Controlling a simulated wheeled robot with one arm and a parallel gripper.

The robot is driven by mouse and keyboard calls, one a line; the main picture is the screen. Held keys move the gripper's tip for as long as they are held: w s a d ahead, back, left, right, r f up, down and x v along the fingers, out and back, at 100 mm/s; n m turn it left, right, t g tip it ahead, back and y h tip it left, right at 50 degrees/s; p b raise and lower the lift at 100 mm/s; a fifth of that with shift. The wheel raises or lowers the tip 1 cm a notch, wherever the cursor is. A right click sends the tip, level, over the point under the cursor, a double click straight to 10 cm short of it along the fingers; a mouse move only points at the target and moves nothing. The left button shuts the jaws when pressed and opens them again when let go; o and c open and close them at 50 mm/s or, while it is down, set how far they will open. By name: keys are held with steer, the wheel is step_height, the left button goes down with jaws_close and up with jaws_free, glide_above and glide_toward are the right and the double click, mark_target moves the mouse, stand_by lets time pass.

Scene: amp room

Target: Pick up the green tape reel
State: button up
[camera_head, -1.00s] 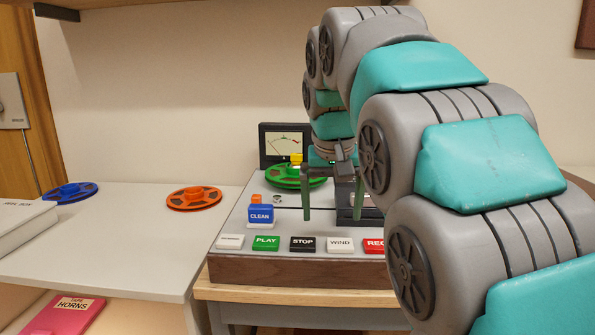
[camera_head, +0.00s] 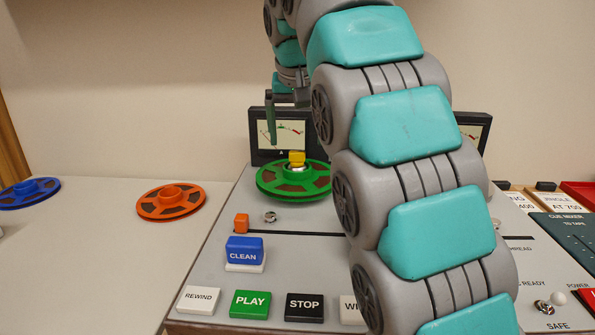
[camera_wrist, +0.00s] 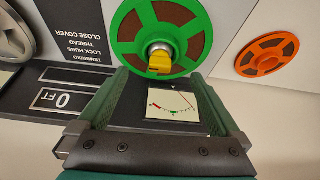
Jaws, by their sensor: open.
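The green tape reel (camera_head: 267,184) lies flat on the back of the tape machine's deck. A yellow piece (camera_head: 297,158) sits on its silver centre hub. In the wrist view the reel (camera_wrist: 197,44) is at the top, with the yellow piece (camera_wrist: 160,62) facing my fingers. My gripper (camera_wrist: 158,82) is open and empty, its two green fingers spread either side of the view. In the head view my gripper (camera_head: 287,112) hangs above the reel, in front of the meter; my arm hides part of it. The fingers do not touch the reel.
An orange reel (camera_head: 171,202) and a blue reel (camera_head: 29,191) lie on the pale side table at left. A meter (camera_head: 262,142) stands behind the green reel. A blue CLEAN block (camera_head: 244,252) and a PLAY button (camera_head: 250,304) are in front. My arm covers the deck's right part.

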mark_target(297, 153)
steer(key=shift+x, duration=3.7)
steer(key=shift+s, duration=0.1)
jaws_close()
